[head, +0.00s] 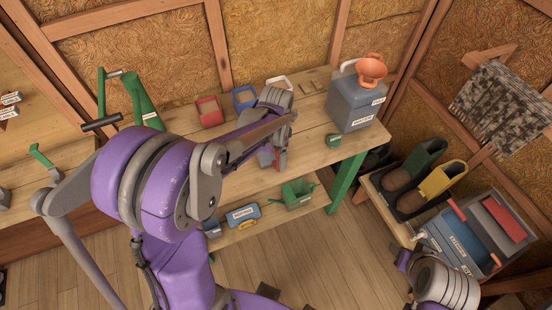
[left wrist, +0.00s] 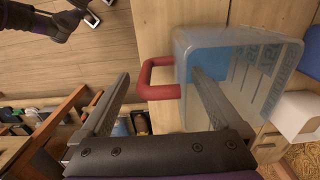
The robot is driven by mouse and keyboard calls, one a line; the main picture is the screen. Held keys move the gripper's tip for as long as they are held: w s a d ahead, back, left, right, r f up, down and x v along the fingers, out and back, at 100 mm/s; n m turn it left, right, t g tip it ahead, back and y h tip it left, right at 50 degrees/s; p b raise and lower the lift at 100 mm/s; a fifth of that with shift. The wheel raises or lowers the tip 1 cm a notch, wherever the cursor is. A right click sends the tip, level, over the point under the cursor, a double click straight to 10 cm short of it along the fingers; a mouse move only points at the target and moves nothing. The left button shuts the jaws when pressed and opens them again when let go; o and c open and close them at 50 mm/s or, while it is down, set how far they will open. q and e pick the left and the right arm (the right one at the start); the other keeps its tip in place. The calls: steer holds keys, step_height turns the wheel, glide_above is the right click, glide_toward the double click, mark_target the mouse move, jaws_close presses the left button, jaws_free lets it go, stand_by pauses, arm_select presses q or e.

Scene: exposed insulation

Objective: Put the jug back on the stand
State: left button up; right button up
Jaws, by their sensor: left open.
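The jug (left wrist: 235,75) is a clear, see-through vessel with a red handle and something blue inside; it fills the right of the left wrist view. In the head view, only a small part of it, with the red handle (head: 278,160), shows below my left wrist; the arm hides the rest. My left gripper (left wrist: 160,85) is open. The handle lies between its two fingers, and the right finger overlaps the jug body in the picture. I cannot tell whether they touch. I cannot make out the stand. Part of my right arm shows at lower right, without clear fingers.
A red container (head: 208,112) and a blue container (head: 243,98) stand at the back of the wooden bench (head: 315,150). A grey can (head: 355,105) with an orange funnel (head: 371,70) stands at its right end. A green box (head: 298,195) lies on the lower shelf.

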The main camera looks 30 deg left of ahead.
arm_select(q)
step_height(320, 180, up, 7)
steer(key=shift+r, duration=0.2)
steer(key=shift+s+d+r, duration=0.1)
steer(key=shift+s+r, duration=0.1)
steer(key=shift+r, duration=0.05)
steer(key=s+d+n+t, duration=0.2)
steer(key=s+n+t, duration=0.1)
steer(key=s, duration=0.4)
steer(key=s+d+n+t, duration=0.2)
steer(key=s+d+n, duration=0.1)
steer(key=s+n, duration=0.2)
steer(key=shift+s+t, duration=0.4)
steer(key=shift+s, duration=0.75)
